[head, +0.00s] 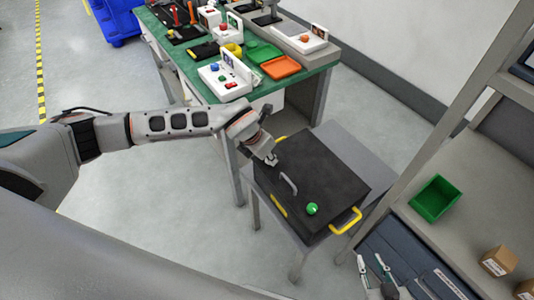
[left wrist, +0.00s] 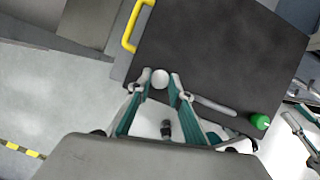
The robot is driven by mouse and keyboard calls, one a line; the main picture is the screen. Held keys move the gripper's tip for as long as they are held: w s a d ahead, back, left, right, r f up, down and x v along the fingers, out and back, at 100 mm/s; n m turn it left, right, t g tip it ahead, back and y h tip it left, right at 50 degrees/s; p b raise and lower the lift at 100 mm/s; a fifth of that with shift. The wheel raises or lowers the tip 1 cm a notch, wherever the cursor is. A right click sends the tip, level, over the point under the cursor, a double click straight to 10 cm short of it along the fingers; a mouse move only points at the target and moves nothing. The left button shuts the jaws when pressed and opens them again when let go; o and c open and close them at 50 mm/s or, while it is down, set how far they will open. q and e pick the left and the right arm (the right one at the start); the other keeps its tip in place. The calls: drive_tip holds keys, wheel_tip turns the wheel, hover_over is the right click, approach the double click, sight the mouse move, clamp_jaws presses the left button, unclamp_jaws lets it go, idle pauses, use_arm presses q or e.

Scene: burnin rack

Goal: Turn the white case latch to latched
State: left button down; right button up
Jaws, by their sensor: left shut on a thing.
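A black case (head: 325,172) with yellow handles lies flat on a grey stand. My left gripper (head: 271,159) is at the case's far left part, pointing down at its top. In the left wrist view the white case latch (left wrist: 160,79) shows as a round white knob between the fingertips of my left gripper (left wrist: 160,86), which is shut on it. In the head view the gripper mostly hides this knob. A green knob (head: 312,209) sits on the case's near part, and it also shows in the left wrist view (left wrist: 260,121). My right gripper (head: 374,266) is open and empty at the bottom right.
A grey bar handle (head: 288,183) stands on the case between the two knobs. A green-topped workbench (head: 205,92) with trays and devices is behind. A shelf on the right holds a green bin (head: 435,199) and a cardboard box (head: 498,260).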

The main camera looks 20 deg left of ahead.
use_arm(q)
drive_tip(key=shift+d+n+y+b, duration=0.15)
drive_tip(key=shift+n+y+b, duration=0.15)
drive_tip(key=shift+n, duration=0.7)
drive_tip(key=n+b, duration=0.1)
drive_tip(key=n, duration=0.1)
drive_tip(key=n+y+b, duration=0.1)
drive_tip(key=n, duration=0.1)
drive_tip(key=shift+d+f+y, duration=0.1)
drive_tip(key=shift+y, duration=0.2)
drive_tip(key=shift+n+b, duration=0.3)
drive_tip(key=c, duration=1.8)
unclamp_jaws()
drive_tip(key=shift+s, duration=0.1)
